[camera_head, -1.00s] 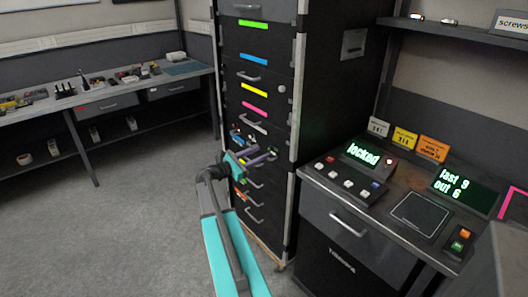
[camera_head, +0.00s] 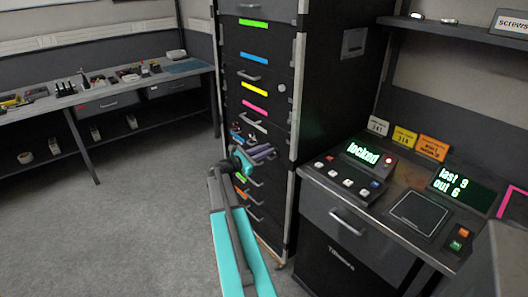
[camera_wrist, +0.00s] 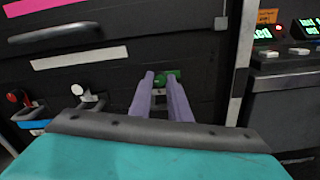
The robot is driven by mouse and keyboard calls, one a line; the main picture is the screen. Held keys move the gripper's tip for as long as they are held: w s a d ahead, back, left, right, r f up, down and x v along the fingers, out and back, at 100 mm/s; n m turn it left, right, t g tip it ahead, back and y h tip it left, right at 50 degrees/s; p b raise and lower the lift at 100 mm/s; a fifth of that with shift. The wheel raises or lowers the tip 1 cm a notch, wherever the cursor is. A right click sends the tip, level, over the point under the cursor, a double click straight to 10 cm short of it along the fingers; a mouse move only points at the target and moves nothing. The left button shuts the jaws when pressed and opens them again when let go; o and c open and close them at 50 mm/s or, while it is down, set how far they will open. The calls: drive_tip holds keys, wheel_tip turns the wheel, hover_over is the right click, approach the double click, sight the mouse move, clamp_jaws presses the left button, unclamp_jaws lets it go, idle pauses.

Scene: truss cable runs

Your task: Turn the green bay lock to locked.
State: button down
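The green bay lock (camera_wrist: 173,74) is a small green knob on the dark cabinet front, in the wrist view. In the head view I cannot make it out; my gripper covers that area. My gripper (camera_wrist: 159,77) has two purple-grey fingers spread apart. Its tips are in front of the green knob, with some green showing between them and some to the right of the right fingertip. Contact cannot be told. In the head view my gripper (camera_head: 262,153) reaches the cabinet's middle. A console display (camera_head: 362,153) reads "locked".
A red knob (camera_wrist: 18,97) and a white knob (camera_wrist: 86,97) sit to the left of the green one. A drawer handle (camera_wrist: 54,33) sticks out at upper left. The console bench (camera_head: 340,222) stands right of the cabinet. The floor at left is clear.

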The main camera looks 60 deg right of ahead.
drive_tip(key=shift+w, duration=0.15)
drive_tip(key=shift+m+b, duration=0.4)
drive_tip(key=shift+b, duration=0.5)
drive_tip(key=m+b, duration=1.6)
drive_tip(key=b, duration=0.5)
drive_tip(key=shift+d+r+m, duration=0.1)
drive_tip(key=shift+m, duration=0.3)
drive_tip(key=shift+r+b, duration=0.1)
drive_tip(key=shift+b, duration=0.2)
